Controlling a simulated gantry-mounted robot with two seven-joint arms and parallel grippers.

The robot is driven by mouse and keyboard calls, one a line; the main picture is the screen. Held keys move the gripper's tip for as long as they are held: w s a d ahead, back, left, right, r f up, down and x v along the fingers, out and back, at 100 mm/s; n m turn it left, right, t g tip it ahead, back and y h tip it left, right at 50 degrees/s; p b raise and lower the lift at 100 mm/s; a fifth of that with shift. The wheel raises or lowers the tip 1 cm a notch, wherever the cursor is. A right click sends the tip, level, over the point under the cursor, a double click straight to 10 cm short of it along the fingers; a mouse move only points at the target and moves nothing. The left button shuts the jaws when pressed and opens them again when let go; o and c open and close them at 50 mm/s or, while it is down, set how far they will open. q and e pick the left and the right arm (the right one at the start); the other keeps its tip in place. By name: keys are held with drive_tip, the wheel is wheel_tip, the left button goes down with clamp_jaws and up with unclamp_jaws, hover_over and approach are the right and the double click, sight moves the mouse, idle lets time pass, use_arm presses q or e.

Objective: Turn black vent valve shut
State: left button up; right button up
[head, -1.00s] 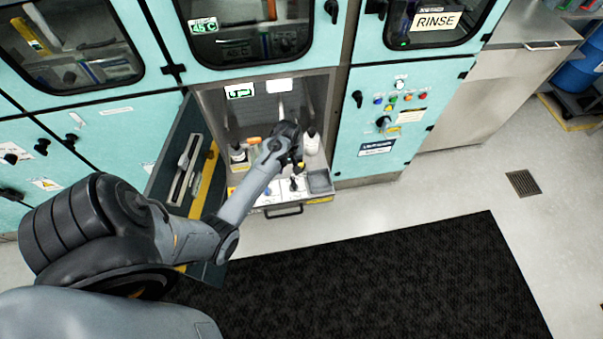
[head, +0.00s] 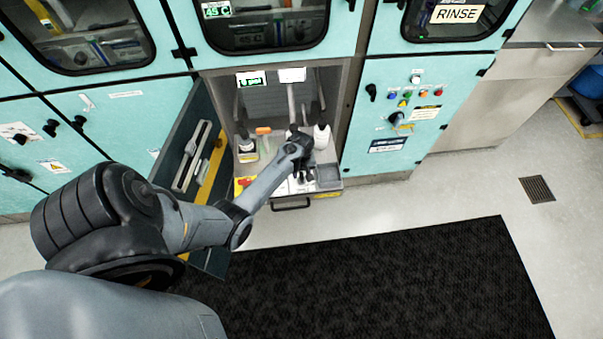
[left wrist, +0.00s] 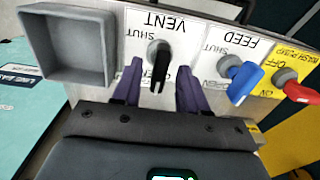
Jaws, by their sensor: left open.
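The black vent valve (left wrist: 159,66) sits on the white panel under the VENT label in the left wrist view. Its lever points toward my gripper, over the partly hidden OPEN lettering; SHUT is printed to the side. My left gripper (left wrist: 159,70) is open, its two purple fingers on either side of the lever with gaps visible. In the head view my left gripper (head: 304,174) is over the front panel of the open cabinet bay, hiding the valve. My right gripper is not in view.
Beside the vent valve are a blue feed valve (left wrist: 244,80), a red wash-pump valve (left wrist: 300,92) and a grey square tray (left wrist: 70,48). Bottles, one white (head: 321,137), stand behind the panel. An open cabinet door (head: 190,160) is left of my forearm.

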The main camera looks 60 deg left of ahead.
use_arm(q)
drive_tip(key=shift+f, duration=0.2)
clamp_jaws()
